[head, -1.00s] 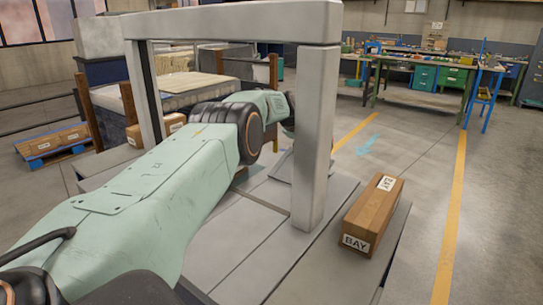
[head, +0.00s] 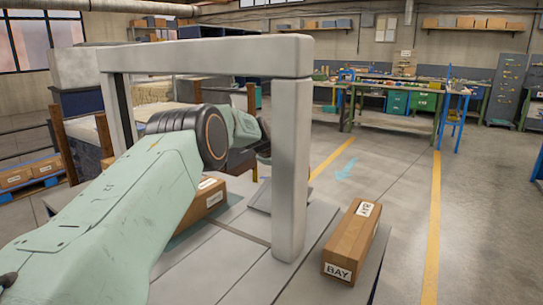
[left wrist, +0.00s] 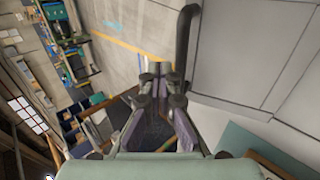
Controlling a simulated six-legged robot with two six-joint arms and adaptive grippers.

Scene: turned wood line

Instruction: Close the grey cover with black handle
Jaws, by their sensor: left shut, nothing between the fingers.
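In the left wrist view a black handle (left wrist: 184,45) runs along the left edge of a large pale grey surface (left wrist: 245,50). I cannot tell how much of this surface is the cover. In the head view a small grey panel (head: 258,197), perhaps the cover, stands tilted behind the frame's post, which hides part of it. My left gripper (left wrist: 160,82) is shut and empty, its tips apart from the handle's lower end in the picture. In the head view my left gripper (head: 264,148) is dark, small and partly hidden by the post. My right gripper is out of view.
A grey frame (head: 292,170) arches over my left arm, its post close to the gripper. A cardboard box (head: 350,242) lies right of the post, another (head: 203,205) left of it. Workbenches (head: 390,120) stand far back; the floor at the right is clear.

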